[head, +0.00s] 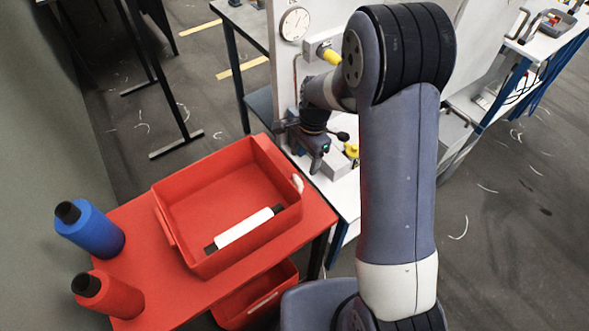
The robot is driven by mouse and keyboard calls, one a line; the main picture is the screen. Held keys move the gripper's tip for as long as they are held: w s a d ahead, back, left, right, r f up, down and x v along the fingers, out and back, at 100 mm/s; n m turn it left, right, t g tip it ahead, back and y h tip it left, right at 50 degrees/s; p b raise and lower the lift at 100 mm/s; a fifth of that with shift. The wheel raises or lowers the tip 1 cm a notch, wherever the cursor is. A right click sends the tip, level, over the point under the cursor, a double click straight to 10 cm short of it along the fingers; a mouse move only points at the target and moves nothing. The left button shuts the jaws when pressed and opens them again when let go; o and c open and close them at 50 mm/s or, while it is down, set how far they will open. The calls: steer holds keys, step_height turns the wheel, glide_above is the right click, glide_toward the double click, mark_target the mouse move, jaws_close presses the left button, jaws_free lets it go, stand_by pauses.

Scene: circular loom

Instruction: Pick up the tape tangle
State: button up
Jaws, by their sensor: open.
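A small pale bundle (297,183) shows at the right rim of the red tray; it could be the tape tangle, but it is too small to tell. My gripper (314,168) points down beyond the tray's back right corner, beside the white machine table. It is open, and I see nothing held in it. The fingertips are small and dark in this view. My own arm hides part of the table to the right of the gripper.
The red tray (172,200) holds a white roll (243,229) with dark ends. It stands on a red cart (140,265) with a blue spool (90,231) and a red spool (108,295). Pale scraps litter the floor.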

mark_target(297, 178)
steer(key=f, duration=0.3)
steer(key=s+a+f+p, duration=0.1)
steer(key=f, duration=0.2)
steer(key=a+f+p, duration=0.1)
steer(key=f, duration=0.2)
steer(key=shift+s+a+f, duration=0.1)
steer(key=shift+s, duration=0.2)
steer(key=shift+f, duration=0.45)
steer(key=shift+c, duration=0.5)
steer(key=c, duration=0.9)
steer(key=shift+r, duration=0.1)
steer(key=shift+c, duration=0.2)
step_height(297, 178, up, 18)
steer(key=b, duration=0.2)
